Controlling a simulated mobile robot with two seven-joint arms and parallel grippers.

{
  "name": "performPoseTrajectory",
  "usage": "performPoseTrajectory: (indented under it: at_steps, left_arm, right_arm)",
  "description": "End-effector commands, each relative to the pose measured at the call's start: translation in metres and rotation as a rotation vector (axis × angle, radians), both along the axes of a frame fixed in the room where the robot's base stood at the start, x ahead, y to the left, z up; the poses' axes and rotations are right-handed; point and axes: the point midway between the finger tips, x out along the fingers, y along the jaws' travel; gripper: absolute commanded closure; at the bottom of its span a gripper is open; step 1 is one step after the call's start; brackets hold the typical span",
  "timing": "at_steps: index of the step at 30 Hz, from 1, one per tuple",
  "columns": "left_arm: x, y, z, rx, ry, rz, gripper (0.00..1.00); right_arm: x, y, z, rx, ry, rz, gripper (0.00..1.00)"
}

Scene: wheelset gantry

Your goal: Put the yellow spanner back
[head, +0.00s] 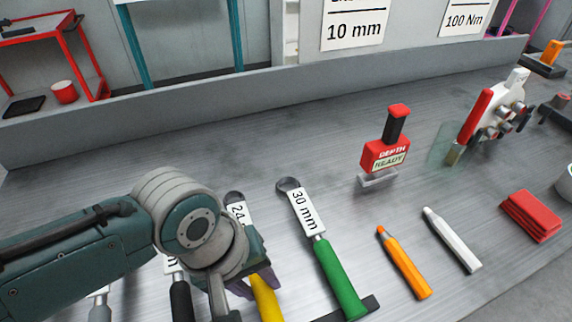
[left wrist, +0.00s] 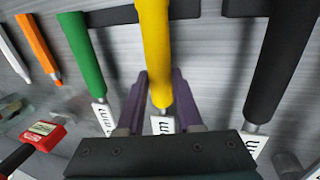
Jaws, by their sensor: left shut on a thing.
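The yellow spanner (head: 265,298) has a yellow handle and a white label reading 24; its handle also shows in the left wrist view (left wrist: 154,45). My left gripper (head: 248,272) is shut on it, with the purple fingers (left wrist: 160,103) on both sides of the handle near the label. My arm hides part of the spanner in the head view. The handle passes over a dark holder bar (left wrist: 110,16); I cannot tell whether it touches the bar. My right gripper is not in view.
The green 30 mm spanner (head: 340,280) lies to the right of the yellow one, and a black-handled spanner (head: 181,300) to the left. Orange (head: 404,265) and white (head: 452,240) markers lie further right. The bench's back left is clear.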

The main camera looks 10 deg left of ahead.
Motion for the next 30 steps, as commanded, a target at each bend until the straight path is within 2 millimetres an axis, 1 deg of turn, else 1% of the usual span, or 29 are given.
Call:
performPoseTrajectory:
  at_steps: [9,10,18,19,26,29,30]
  left_arm:
    - [0.001,-0.001,-0.007,-0.001,-0.002,0.0,1.0]
    - [0.001,-0.001,-0.006,-0.002,-0.002,0.0,0.63]
    - [0.0,0.0,-0.006,0.0,-0.001,0.0,0.33]
    - [0.0,0.0,-0.006,0.0,-0.001,0.0,0.3]
    - [0.0,0.0,-0.006,0.0,0.002,0.001,0.3]
    - [-0.001,0.001,0.0,0.0,0.002,0.001,0.3]
    - [-0.001,0.002,0.005,0.0,0.0,0.0,0.3]
  right_arm:
    - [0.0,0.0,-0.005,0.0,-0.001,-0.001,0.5]
    - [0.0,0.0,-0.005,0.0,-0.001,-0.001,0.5]
    - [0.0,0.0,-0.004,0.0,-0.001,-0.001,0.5]
    - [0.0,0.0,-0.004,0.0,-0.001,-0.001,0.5]
    - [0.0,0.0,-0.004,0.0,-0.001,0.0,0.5]
    - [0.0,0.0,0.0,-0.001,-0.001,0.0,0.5]
    - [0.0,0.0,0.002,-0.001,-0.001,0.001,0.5]
